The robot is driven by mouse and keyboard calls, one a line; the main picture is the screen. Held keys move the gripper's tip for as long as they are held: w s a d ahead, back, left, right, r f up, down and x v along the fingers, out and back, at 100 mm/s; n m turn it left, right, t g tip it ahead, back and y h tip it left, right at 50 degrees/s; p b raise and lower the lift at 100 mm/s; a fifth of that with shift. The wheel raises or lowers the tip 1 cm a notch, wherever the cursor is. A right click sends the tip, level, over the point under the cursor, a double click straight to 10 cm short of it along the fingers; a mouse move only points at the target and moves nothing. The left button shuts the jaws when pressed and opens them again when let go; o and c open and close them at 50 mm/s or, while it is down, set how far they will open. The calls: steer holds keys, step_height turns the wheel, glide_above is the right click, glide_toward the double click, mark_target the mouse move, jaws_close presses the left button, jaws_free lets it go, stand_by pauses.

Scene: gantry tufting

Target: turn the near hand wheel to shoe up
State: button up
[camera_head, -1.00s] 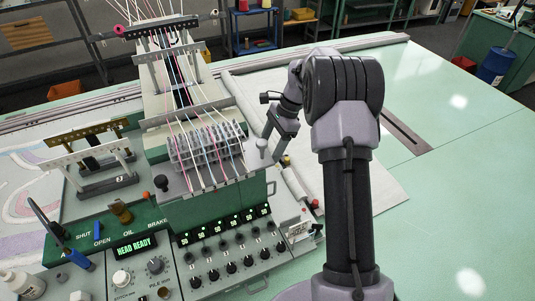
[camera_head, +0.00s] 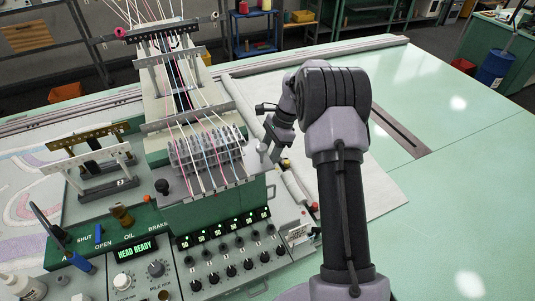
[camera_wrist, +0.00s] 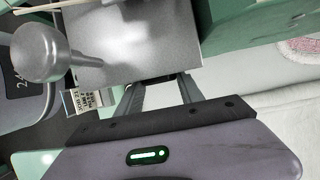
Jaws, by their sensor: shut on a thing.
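My gripper (camera_head: 264,153) is at the right side of the tufting head, low beside a grey metal plate. In the wrist view its two fingers (camera_wrist: 160,82) are shut on a small dark part at the plate's lower edge. I take this part to be on the near hand wheel; the wheel's full outline is hidden by the gripper and plate. A round grey knob on a stem (camera_wrist: 42,52) stands left of the fingers, apart from them. The grey plate (camera_wrist: 120,45) lies just beyond the fingertips.
The green control panel (camera_head: 135,249) reads HEAD READY, with rows of knobs to its right. Yarns run over the head into a comb of clear guides (camera_head: 205,148). The pale green table (camera_head: 455,190) is clear at right.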

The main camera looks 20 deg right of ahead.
steer(key=g+p, duration=0.3)
steer(key=p, duration=0.2)
steer(key=shift+w+m+g, duration=0.2)
steer(key=shift+m+g, duration=0.2)
steer(key=o, duration=1.4)
